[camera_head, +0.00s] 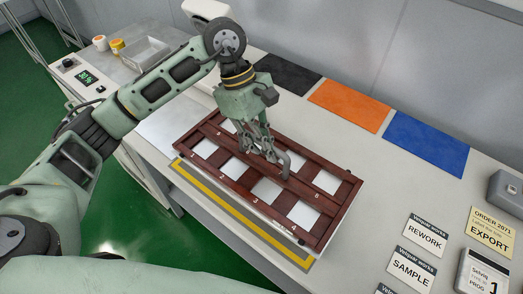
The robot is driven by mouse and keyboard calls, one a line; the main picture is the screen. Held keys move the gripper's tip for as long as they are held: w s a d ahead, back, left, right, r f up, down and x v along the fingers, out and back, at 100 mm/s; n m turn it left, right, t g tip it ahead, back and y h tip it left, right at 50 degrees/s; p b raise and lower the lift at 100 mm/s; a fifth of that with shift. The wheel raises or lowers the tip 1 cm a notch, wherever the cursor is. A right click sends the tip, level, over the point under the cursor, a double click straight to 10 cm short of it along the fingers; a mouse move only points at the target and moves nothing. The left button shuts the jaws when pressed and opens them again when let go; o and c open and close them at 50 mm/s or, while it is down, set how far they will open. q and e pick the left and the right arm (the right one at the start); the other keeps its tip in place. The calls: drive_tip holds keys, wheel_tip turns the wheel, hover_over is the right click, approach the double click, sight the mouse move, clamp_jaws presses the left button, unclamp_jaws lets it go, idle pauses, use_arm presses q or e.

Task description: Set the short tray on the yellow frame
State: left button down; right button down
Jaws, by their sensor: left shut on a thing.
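The tray (241,193) is a dark reddish-brown wooden grid with numbered, white-looking cells, in the middle of the counter. My left gripper (274,157) reaches down from above and is shut on the tray near its middle bar; its fingertips partly hide the spot. The yellow frame (237,221) shows as a yellow band with a grey border along the tray's near long side. The tray covers the rest of it. I cannot tell whether the tray rests on the counter or hangs slightly above it. My right gripper is not in view.
Black (287,74), orange (349,105) and blue (427,143) mats lie along the back wall. Label cards, including REWORK (427,234) and EXPORT (492,232), and a grey device (507,188) are at right. A metal bin (146,52) and small jars stand at far left.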

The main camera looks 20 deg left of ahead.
sight(265, 163)
use_arm(q)
drive_tip(key=shift+w+a+f, duration=0.1)
drive_tip(key=shift+a+f, duration=0.2)
drive_tip(key=shift+f, duration=0.1)
wheel_tip(265, 163, down, 3)
drive_tip(key=shift+f+p, duration=0.1)
drive_tip(key=shift+p, duration=0.6)
drive_tip(key=shift+f, duration=0.2)
drive_tip(key=shift+f+b, duration=0.2)
drive_tip(key=shift+b, duration=0.1)
drive_tip(key=c, duration=1.8)
unclamp_jaws()
drive_tip(key=shift+o, duration=0.2)
drive_tip(key=shift+r, duration=0.15)
